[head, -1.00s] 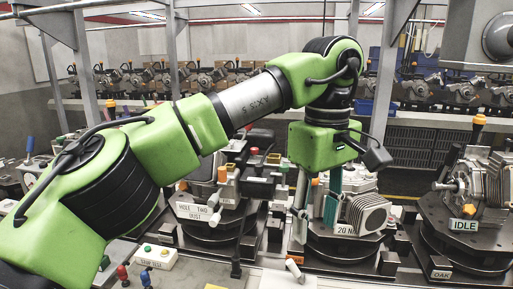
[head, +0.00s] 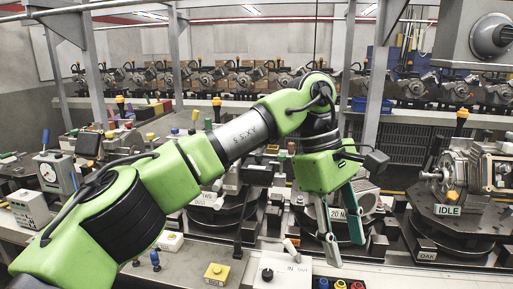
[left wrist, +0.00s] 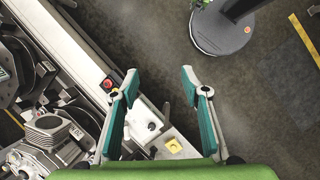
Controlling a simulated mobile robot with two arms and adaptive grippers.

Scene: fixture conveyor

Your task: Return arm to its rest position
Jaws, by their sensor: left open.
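My left arm, green and black, reaches in from the left across the head view. Its gripper (head: 338,222) hangs down in front of the fixture with the "20 N" label (head: 344,213), fingers apart and nothing between them. In the left wrist view the two teal fingers (left wrist: 158,87) are spread. Between them show the edge of the bench and the grey floor. My right gripper does not show in either view.
A control box with a black knob (head: 267,275) and a yellow button box (head: 216,274) sit on the front ledge. A dial gauge (head: 52,172) stands at the left. Open floor (left wrist: 250,90) lies beyond the bench edge.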

